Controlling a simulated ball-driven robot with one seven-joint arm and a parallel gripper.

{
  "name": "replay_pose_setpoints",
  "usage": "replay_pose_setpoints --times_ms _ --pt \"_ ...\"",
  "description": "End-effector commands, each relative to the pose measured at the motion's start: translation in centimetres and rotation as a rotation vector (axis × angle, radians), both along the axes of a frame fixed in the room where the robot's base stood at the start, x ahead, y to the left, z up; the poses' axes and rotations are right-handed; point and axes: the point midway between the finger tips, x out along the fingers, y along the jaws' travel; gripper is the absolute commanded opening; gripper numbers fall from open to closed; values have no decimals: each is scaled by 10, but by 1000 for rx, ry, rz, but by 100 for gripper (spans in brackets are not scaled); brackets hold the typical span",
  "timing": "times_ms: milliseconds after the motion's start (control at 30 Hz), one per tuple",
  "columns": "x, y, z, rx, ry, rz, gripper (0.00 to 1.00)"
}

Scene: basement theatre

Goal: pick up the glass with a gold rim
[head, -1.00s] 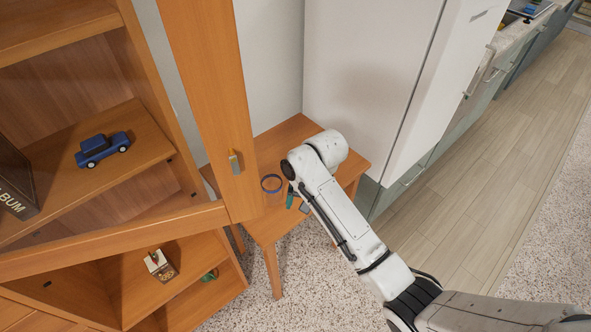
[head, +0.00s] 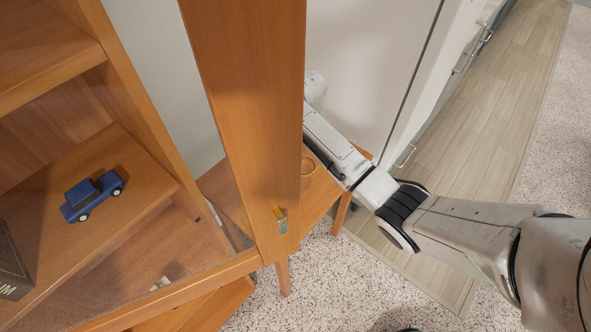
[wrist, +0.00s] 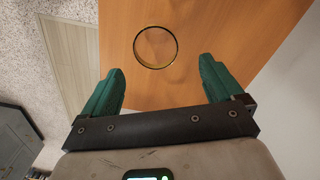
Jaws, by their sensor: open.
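The clear glass with a gold rim stands on a small wooden table (head: 325,196). In the head view the glass (head: 308,166) shows just right of the upright wooden door, partly cut off by it and my arm. In the wrist view I look down on the glass (wrist: 155,47), a round rim with dark and gold tones. My gripper (wrist: 158,68) is open, with its two green fingers apart. The glass lies beyond the fingertips, roughly midway between them, with nothing held. In the head view my gripper is hidden behind the door and arm.
The open wooden cabinet door (head: 250,110) stands close to my arm's left. A cabinet shelf holds a blue toy car (head: 92,195) and a dark album (head: 10,262). A white tall unit (head: 365,70) stands behind the table. Open floor lies to the right.

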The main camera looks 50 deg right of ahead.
Motion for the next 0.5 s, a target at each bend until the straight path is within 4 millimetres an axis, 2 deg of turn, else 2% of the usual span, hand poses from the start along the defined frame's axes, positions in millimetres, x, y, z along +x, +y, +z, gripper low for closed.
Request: replay_pose_setpoints --times_ms 300,500 --pt "-1 0 -45 0 3 -1 94" --pt "-3 0 -56 0 4 -1 94"
